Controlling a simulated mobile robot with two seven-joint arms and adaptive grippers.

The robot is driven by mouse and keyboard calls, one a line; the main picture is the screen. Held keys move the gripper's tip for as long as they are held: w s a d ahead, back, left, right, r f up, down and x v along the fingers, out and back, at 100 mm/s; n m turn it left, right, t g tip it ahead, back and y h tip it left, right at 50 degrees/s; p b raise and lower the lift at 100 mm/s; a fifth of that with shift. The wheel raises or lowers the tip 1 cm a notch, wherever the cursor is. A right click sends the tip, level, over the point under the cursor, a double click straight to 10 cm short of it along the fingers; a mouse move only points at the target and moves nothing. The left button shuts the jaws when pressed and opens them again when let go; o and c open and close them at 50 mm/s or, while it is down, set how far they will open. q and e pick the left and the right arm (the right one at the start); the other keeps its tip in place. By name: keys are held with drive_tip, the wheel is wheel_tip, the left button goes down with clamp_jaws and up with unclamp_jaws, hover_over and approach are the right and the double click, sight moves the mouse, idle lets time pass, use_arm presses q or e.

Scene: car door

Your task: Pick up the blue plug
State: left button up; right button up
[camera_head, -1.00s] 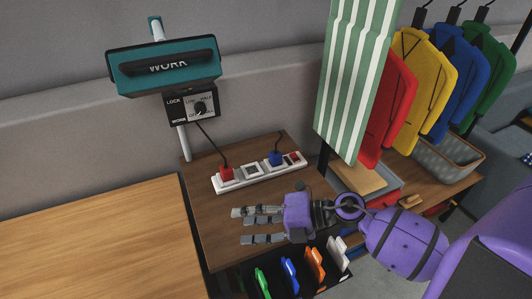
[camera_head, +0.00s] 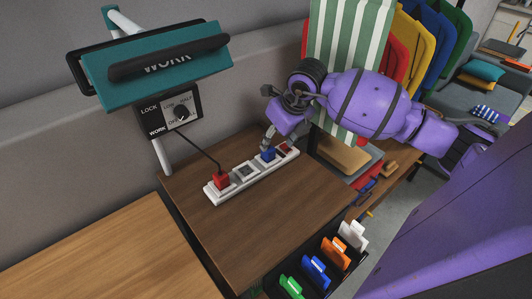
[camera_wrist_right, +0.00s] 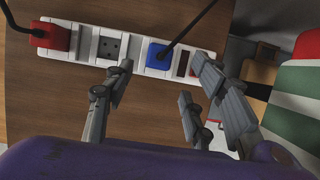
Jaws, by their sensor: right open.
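The blue plug (camera_head: 268,155) sits in a socket of the white power strip (camera_head: 216,189) on the brown table. In the right wrist view the blue plug (camera_wrist_right: 158,54) has a black cord running from its top. My right gripper (camera_head: 272,140) is just above and beside the plug, with its fingers pointing down. In the wrist view the open fingers (camera_wrist_right: 161,82) are spread, one left of the plug and two to its right, apart from it. The plug's cord is largely hidden by the gripper in the head view. My left gripper is out of view.
A red plug (camera_head: 221,182) is in the strip's left end. The striped cloth (camera_head: 347,40) hangs behind my right arm.

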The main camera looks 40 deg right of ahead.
sight(269, 149)
drive_tip(key=x, duration=0.6)
drive_tip(key=shift+w+p, duration=0.2)
drive_tip(key=shift+p, duration=0.1)
drive_tip(key=shift+a, duration=0.1)
drive_tip(key=c, duration=1.2)
